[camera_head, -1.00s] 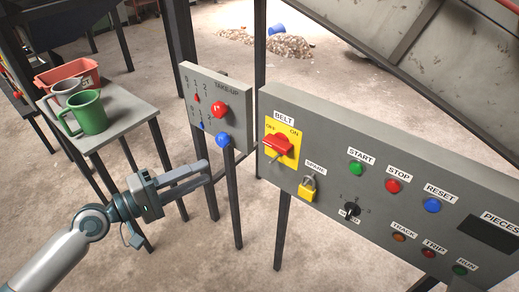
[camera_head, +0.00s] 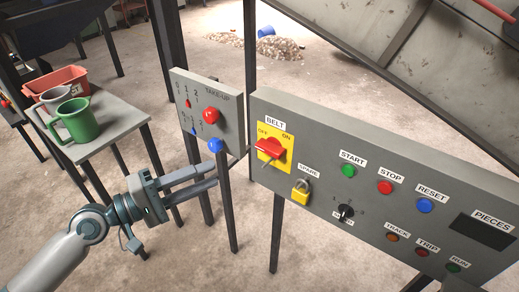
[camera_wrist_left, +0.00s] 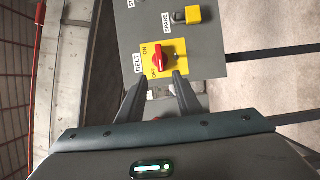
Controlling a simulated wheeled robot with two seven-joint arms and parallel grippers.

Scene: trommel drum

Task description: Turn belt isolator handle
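The belt isolator is a red handle (camera_head: 269,149) on a yellow plate (camera_head: 287,162) marked OFF and ON, under a BELT label on the grey panel. The handle also shows in the left wrist view (camera_wrist_left: 158,61), above and between the fingertips. I cannot tell its exact setting. My left gripper (camera_head: 208,174) is open and empty, to the left of and below the handle in the head view, apart from it. Its two fingers also show in the left wrist view (camera_wrist_left: 158,86), spread and pointing toward the plate. My right gripper is not in view.
A yellow padlock (camera_head: 301,193) hangs under the SPARE label beside the isolator. The grey control panel (camera_head: 375,225) carries several buttons to the right. The take-up panel (camera_head: 232,110) stands behind the gripper. A table (camera_head: 122,113) with mugs and a red bin is left.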

